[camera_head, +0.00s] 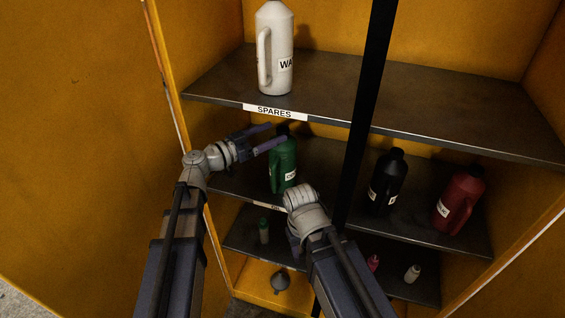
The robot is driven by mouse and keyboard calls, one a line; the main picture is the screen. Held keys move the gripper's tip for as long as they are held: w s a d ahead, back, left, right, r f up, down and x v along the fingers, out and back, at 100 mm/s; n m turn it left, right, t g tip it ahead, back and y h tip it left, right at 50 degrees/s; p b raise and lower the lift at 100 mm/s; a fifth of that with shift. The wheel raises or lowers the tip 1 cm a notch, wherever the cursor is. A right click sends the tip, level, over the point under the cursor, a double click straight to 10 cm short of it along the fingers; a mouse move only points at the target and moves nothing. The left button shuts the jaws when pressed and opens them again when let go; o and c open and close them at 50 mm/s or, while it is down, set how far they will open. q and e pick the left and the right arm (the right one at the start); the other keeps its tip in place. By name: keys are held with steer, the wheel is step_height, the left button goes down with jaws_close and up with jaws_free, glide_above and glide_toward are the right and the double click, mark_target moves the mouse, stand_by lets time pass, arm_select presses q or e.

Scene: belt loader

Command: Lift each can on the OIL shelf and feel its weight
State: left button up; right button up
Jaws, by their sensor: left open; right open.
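A green can (284,166) stands upright on the middle shelf (335,181), whose front label (267,206) is partly hidden and hard to read. A black can (387,184) and a red can (458,202) stand on the same shelf, right of the black post. My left gripper (265,138) is open, its two purple fingers reaching toward the green can's neck. One finger overlaps the top of the can in the picture; I cannot tell if they touch. My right gripper (300,197) is in front of the shelf, below and right of the green can; its fingertips are hidden.
A white can (275,50) stands on the SPARES shelf (330,92) above. A black upright post (365,100) splits the cabinet front. Small bottles, green (263,230), pink (373,263) and white (413,273), stand lower down, near a dark funnel-like item (281,281).

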mark_target(287, 129)
arm_select(q)
steer(key=shift+f+b+x, duration=0.2)
steer(key=shift+x, duration=1.7)
steer(key=shift+f+b+x, duration=0.15)
steer(key=shift+f+x, duration=0.05)
steer(key=shift+x, duration=1.7)
jaws_close()
